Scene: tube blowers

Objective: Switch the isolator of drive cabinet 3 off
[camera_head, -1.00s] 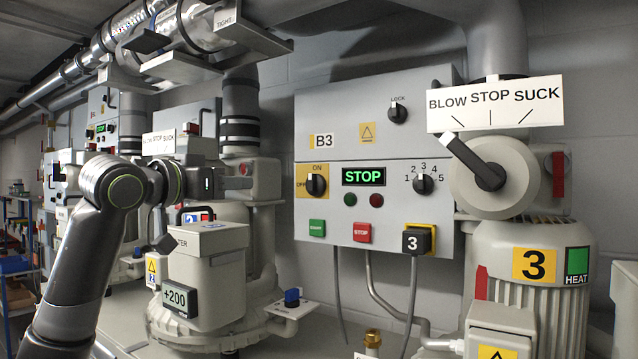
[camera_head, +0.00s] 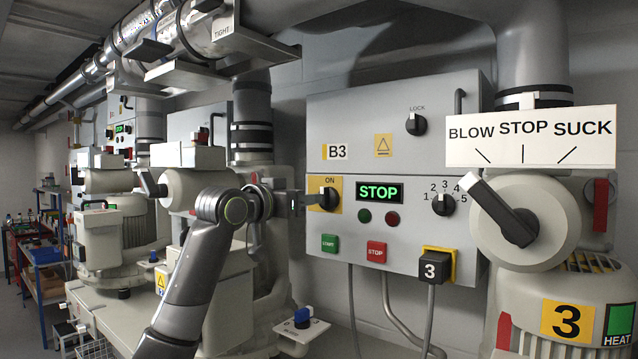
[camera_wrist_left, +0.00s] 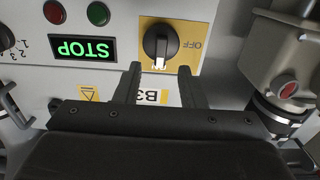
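The isolator of drive cabinet B3 is a black rotary knob (camera_head: 329,199) on a yellow plate at the left edge of the grey cabinet (camera_head: 400,120). Its white mark points up to ON. The wrist view shows the knob (camera_wrist_left: 160,42) upside down, with OFF on its right. My left gripper (camera_head: 308,200) is just left of the knob in the head view and hides the plate's OFF side. In the wrist view, its two fingers are apart (camera_wrist_left: 160,75) and empty, with the knob just beyond the gap between their tips. My right gripper is not in view.
The cabinet also has a LOCK knob (camera_head: 416,124), a green STOP display (camera_head: 379,191), start (camera_head: 330,243) and stop (camera_head: 376,252) buttons and a selector (camera_head: 443,204). A black plug marked 3 (camera_head: 437,266) sits below. The BLOW/STOP/SUCK lever (camera_head: 503,212) is at right.

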